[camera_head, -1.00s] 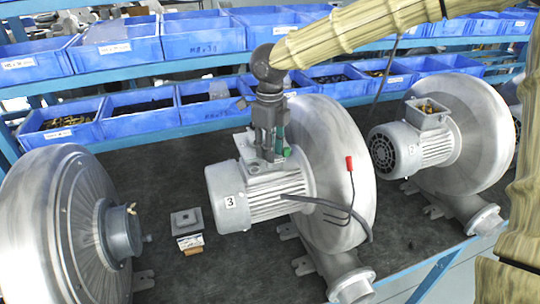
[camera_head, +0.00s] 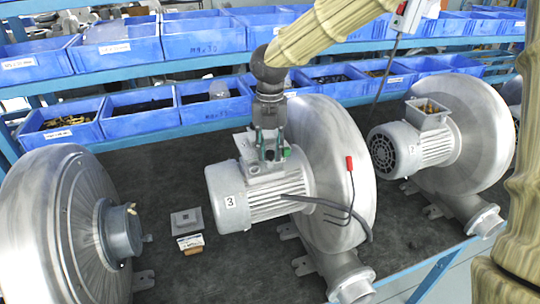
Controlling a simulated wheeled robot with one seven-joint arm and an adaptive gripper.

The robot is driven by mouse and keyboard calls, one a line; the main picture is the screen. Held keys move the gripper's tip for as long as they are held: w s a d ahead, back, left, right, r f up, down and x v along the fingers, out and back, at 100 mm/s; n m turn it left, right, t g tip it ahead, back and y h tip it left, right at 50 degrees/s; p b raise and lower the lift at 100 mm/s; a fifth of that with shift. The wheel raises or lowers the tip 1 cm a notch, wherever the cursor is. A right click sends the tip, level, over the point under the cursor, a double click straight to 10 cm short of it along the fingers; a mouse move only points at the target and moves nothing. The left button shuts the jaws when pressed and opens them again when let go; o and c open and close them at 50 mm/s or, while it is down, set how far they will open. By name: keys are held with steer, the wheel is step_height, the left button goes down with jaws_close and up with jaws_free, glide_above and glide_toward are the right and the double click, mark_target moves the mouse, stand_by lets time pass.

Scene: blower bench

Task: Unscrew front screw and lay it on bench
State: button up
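The silver blower marked 3 (camera_head: 278,200) stands in the middle of the bench, with a terminal box (camera_head: 250,168) on top of its motor. My gripper (camera_head: 270,155) points down at the terminal box, its two fingers low over or at the box top. I cannot tell whether the fingertips touch anything or hold a screw. The front screw is too small or hidden behind the fingers to make out. The bench (camera_head: 180,262) has a dark top.
A small grey square cover (camera_head: 186,220) and a small labelled block (camera_head: 191,243) lie left of the motor. A second blower (camera_head: 90,225) stands at left, another (camera_head: 450,135) at right. Loose cables (camera_head: 345,213) hang off the middle blower. Blue bins (camera_head: 145,112) line the back.

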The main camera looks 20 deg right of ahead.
steer(key=m, duration=0.6)
steer(key=shift+m, duration=0.4)
steer(key=m, duration=0.6)
steer(key=shift+m, duration=0.4)
jaws_close()
steer(key=n, duration=0.5)
steer(key=shift+n, duration=0.4)
steer(key=n, duration=0.6)
steer(key=shift+n, duration=0.4)
steer(key=n, duration=1.2)
steer(key=shift+n, duration=0.3)
